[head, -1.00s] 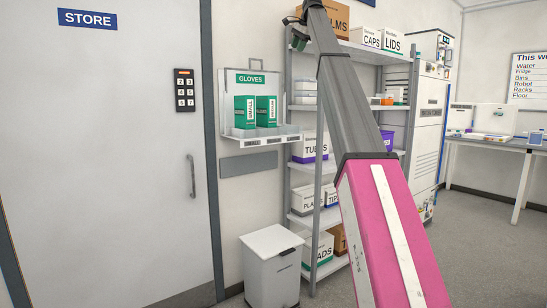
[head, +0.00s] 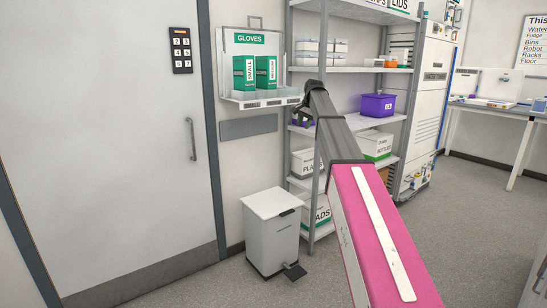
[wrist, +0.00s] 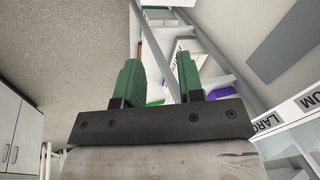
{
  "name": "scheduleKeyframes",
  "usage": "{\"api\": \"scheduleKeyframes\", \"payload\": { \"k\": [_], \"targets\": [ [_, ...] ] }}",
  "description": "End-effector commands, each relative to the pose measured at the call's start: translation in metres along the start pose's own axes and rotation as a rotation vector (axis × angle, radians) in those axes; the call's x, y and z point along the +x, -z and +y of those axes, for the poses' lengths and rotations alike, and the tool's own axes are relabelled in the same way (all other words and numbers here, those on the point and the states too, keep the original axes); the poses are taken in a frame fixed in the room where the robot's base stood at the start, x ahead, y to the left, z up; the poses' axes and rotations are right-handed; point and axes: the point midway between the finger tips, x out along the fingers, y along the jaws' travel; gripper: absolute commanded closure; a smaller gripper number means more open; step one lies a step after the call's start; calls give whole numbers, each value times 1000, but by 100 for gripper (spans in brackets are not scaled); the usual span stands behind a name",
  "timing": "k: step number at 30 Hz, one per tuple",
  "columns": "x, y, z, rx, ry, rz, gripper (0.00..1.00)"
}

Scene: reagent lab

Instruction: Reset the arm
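My arm, with a pink link and a dark grey link, reaches up through the middle of the head view. My gripper (head: 303,118) is at its far end, partly hidden by the arm, and shows in front of the shelving and just right of the glove holder. In the wrist view my gripper (wrist: 160,78) shows two green ribbed fingers standing apart with nothing between them. It is open and empty.
A glove holder (head: 264,96) with green boxes hangs on the wall. A metal shelving unit (head: 340,70) holds boxes and a purple bin (head: 378,104). A white pedal bin (head: 272,238) stands below. A door (head: 110,150) is at left. Floor (head: 470,220) at right is clear.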

Motion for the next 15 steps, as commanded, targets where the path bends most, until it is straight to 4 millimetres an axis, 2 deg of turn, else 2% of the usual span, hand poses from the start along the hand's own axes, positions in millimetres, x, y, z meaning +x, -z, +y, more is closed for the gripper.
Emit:
{"api": "scheduleKeyframes", "payload": {
  "k": [1, 6, 9, 15],
  "targets": [
    [26, -20, 23, -18, -14, -8, 65],
    [98, -64, 80, -94, -57, -25, 65],
    [136, -92, 115, -139, -81, -38, 65],
    [199, -154, 184, -235, -129, -66, 65]
  ]
}}
